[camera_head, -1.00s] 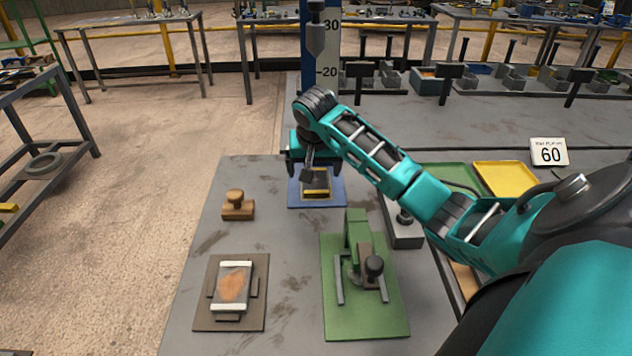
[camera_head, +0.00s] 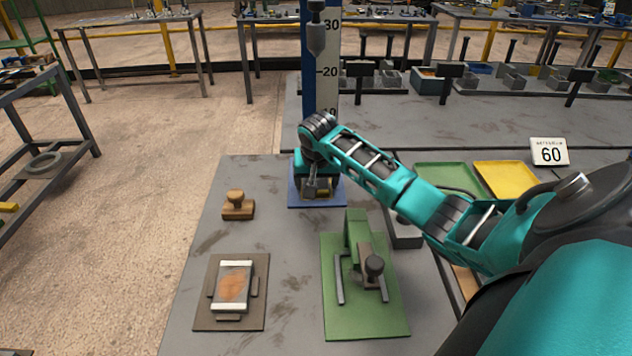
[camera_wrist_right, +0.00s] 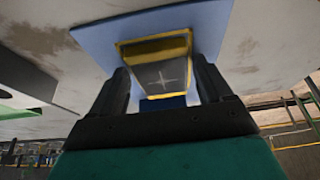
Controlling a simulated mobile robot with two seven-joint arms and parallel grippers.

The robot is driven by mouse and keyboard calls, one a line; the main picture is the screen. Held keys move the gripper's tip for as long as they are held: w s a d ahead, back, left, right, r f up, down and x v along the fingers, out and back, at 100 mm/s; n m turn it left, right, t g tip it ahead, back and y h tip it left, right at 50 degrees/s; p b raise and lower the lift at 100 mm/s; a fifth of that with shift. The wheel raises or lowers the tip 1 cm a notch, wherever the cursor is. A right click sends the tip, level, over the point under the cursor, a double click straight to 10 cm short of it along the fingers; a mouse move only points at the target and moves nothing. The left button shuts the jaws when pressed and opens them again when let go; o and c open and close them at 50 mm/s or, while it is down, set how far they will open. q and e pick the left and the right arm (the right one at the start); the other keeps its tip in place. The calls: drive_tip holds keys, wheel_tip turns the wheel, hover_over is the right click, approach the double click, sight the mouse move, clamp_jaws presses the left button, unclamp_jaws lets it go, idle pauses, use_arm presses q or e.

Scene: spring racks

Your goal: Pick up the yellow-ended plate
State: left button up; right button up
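The yellow-ended plate (camera_wrist_right: 160,75) fills the middle of the right wrist view, grey with a faint cross mark and a yellow band at each end. It is over a blue base (camera_wrist_right: 97,38). In the head view the blue base (camera_head: 296,201) lies at the far edge of the near table, and my right gripper (camera_head: 319,187) is low over it, hiding most of the plate. In the right wrist view the gripper's two dark fingers stand on either side of the plate, apart, with a gap still showing near the plate's closer end. My left gripper is out of view.
A tall blue post with a number scale (camera_head: 325,70) stands just behind the base. A green fixture (camera_head: 365,310) is in front, a wooden-handled stamp (camera_head: 237,207) to the left, and a white-ended plate (camera_head: 233,287) on a brown base. Green and yellow trays (camera_head: 505,180) lie right.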

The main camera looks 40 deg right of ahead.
drive_tip(key=c, duration=1.3)
drive_tip(key=shift+w+r, duration=0.1)
drive_tip(key=shift+r, duration=0.05)
clamp_jaws()
